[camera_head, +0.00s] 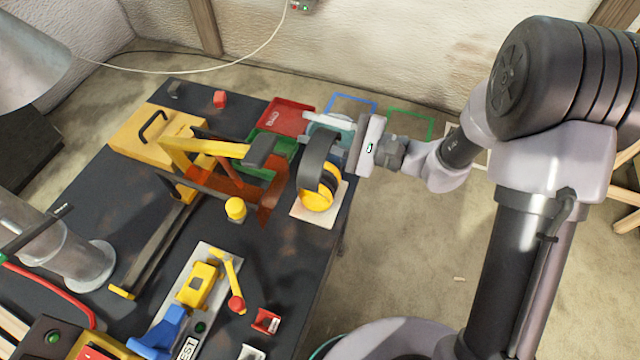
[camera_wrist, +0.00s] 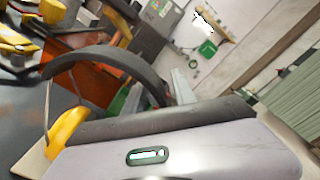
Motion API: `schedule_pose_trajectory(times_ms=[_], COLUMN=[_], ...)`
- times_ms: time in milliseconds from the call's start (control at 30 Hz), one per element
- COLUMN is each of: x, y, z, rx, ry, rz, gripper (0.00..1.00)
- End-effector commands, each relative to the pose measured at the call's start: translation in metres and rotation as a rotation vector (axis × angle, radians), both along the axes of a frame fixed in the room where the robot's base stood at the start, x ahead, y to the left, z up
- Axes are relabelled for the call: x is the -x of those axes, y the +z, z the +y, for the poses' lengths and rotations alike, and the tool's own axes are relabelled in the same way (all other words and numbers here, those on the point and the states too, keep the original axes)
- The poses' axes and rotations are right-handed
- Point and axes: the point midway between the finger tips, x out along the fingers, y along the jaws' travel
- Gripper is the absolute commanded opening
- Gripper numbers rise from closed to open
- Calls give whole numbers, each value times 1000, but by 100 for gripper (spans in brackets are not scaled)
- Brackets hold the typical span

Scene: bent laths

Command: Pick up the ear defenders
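The ear defenders have yellow ear cups (camera_head: 317,195) and a dark arched headband (camera_head: 318,153). They stand upright on a pale square board at the right edge of the dark table. In the wrist view the headband (camera_wrist: 110,55) arches just ahead of the gripper body, with a yellow cup (camera_wrist: 69,128) at the lower left. My gripper (camera_head: 336,129) comes in from the right, close to the headband. Pale finger parts show behind the band, and one shows in the wrist view (camera_wrist: 181,88). The band hides part of the fingers, so their gap and any contact are unclear.
A yellow frame with a dark red part (camera_head: 205,147) stands left of the ear defenders. Red (camera_head: 288,116) and green trays lie behind. A yellow-capped item (camera_head: 235,208) is nearby. Tools crowd the front of the table (camera_head: 280,255). Floor is open to the right.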

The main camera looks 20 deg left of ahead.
Motion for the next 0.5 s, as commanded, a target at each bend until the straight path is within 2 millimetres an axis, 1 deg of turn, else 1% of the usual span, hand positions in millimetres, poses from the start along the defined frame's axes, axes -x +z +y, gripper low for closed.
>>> schedule_pose_trajectory(times_ms=[67,200,233,300,400,500], x=[0,0,0,0,0,0], y=[0,1,1,1,1,1], z=[4,3,3,3,3,3], rx=[0,0,0,1,1,1], ry=[0,-1,-1,-1,-1,-1], rz=[0,0,0,0,0,0], gripper=[32,32,30,16,0,0])
